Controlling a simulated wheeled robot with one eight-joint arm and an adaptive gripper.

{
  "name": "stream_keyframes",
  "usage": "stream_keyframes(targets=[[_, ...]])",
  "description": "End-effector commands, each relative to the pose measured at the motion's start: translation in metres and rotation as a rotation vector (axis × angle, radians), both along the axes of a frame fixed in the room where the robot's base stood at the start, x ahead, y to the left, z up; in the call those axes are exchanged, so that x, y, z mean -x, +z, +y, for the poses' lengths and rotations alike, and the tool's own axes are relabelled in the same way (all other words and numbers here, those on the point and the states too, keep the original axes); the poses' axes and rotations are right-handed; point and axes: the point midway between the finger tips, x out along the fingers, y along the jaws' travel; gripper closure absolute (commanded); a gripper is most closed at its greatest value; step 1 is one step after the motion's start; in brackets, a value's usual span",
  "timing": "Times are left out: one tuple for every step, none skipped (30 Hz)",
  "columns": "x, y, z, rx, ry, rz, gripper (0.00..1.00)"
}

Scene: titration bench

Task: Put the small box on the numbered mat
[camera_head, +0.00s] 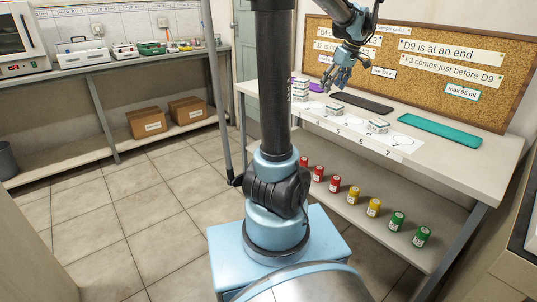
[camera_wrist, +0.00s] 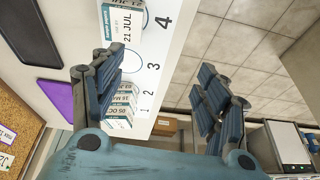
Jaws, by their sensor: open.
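The numbered mat (camera_head: 348,137) is a white strip with circles and numbers along the bench's front edge. Several small white boxes stand on it: a stack (camera_head: 300,88) at the far end, a box (camera_head: 333,109) nearer the middle and a box (camera_head: 378,126) further right. In the wrist view, a box marked 21 JUL (camera_wrist: 122,24) stands beside number 4, and stacked boxes (camera_wrist: 118,112) stand beside the low numbers, partly behind a finger. My gripper (camera_wrist: 160,92) is open and empty above the bench; it also shows in the head view (camera_head: 336,78). Which box is meant is unclear.
A dark pad (camera_head: 362,102) and a teal pad (camera_head: 440,131) lie behind the mat. A pinned corkboard (camera_head: 420,65) stands at the back. Several coloured jars (camera_head: 374,206) stand on the lower shelf. An empty circle (camera_head: 402,143) shows at the mat's right end.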

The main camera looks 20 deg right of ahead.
Motion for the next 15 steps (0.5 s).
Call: stream_keyframes(targets=[[0.0, -0.002, 0.028, -0.003, 0.0, 0.015, 0.32], [0.0, -0.003, 0.043, -0.003, -0.008, 0.024, 0.32], [0.001, -0.006, 0.062, -0.006, -0.018, 0.036, 0.32], [0.003, -0.007, 0.076, -0.005, -0.025, 0.044, 0.32], [0.005, -0.009, 0.089, -0.005, -0.033, 0.053, 0.32], [0.008, -0.012, 0.106, -0.006, -0.044, 0.064, 0.32], [0.011, -0.014, 0.119, -0.005, -0.053, 0.071, 0.32], [0.014, -0.017, 0.132, -0.004, -0.061, 0.08, 0.32], [0.019, -0.021, 0.149, -0.004, -0.071, 0.089, 0.32], [0.023, -0.024, 0.16, -0.003, -0.079, 0.096, 0.32], [0.027, -0.027, 0.172, -0.001, -0.088, 0.103, 0.32], [0.033, -0.031, 0.187, 0.001, -0.098, 0.111, 0.32], [0.038, -0.035, 0.198, 0.003, -0.105, 0.116, 0.32], [0.043, -0.039, 0.208, 0.005, -0.113, 0.122, 0.32], [0.05, -0.044, 0.221, 0.008, -0.125, 0.128, 0.32]])
